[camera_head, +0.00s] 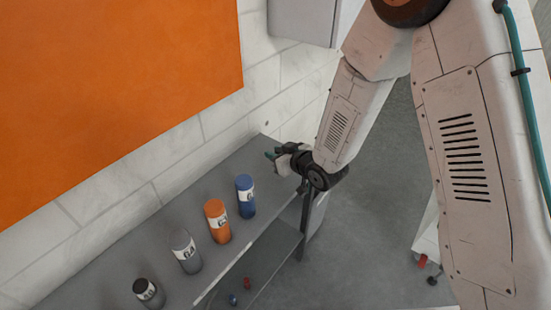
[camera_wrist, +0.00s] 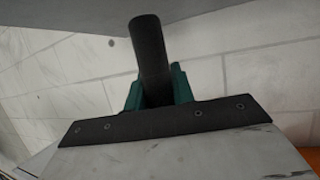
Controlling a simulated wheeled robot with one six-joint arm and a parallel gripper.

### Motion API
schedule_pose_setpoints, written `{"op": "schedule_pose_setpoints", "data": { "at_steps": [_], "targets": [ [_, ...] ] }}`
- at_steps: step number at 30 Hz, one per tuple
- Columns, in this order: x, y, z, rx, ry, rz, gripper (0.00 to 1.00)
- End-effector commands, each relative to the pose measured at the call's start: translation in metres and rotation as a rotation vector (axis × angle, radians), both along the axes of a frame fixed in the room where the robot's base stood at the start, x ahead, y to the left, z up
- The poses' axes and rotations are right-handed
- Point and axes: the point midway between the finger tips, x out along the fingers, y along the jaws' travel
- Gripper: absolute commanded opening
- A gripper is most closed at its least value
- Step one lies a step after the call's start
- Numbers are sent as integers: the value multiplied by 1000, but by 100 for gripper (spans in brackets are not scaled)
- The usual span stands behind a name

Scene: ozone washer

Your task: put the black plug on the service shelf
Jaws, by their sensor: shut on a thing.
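In the wrist view, my gripper (camera_wrist: 155,85) has its teal fingers shut on a dark, round-ended rod, which I take to be the black plug (camera_wrist: 148,45). The plug stands out beyond the fingers. In the head view, my gripper (camera_head: 272,154) is over the far end of a grey shelf unit (camera_head: 165,215), beyond the blue bottle; the plug cannot be made out clearly there. Which level is the service shelf cannot be told. A grey surface (camera_wrist: 70,14) crosses the top of the wrist view, and its gap to the plug is unclear.
A blue bottle (camera_head: 245,197), an orange bottle (camera_head: 217,222), a grey bottle (camera_head: 186,252) and a black bottle (camera_head: 149,293) stand in a row on the upper shelf. Small red (camera_head: 247,283) and blue (camera_head: 232,299) pieces are on the lower level. A white brick wall runs behind.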

Motion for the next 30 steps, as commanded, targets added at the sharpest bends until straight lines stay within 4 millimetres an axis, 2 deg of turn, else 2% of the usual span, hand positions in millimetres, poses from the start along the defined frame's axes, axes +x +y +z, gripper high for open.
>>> {"op": "schedule_pose_setpoints", "data": {
  "at_steps": [3,6,17,18,20,30],
  "targets": [
    [-1,-2,-24,-2,6,-3,3],
    [-1,-1,-35,-1,3,0,3],
    [0,-2,-38,-1,1,-2,3],
    [0,-2,-38,-1,1,-2,30],
    [0,-3,-38,0,0,-3,46],
    [0,-4,-35,0,0,-4,46]
  ]
}}
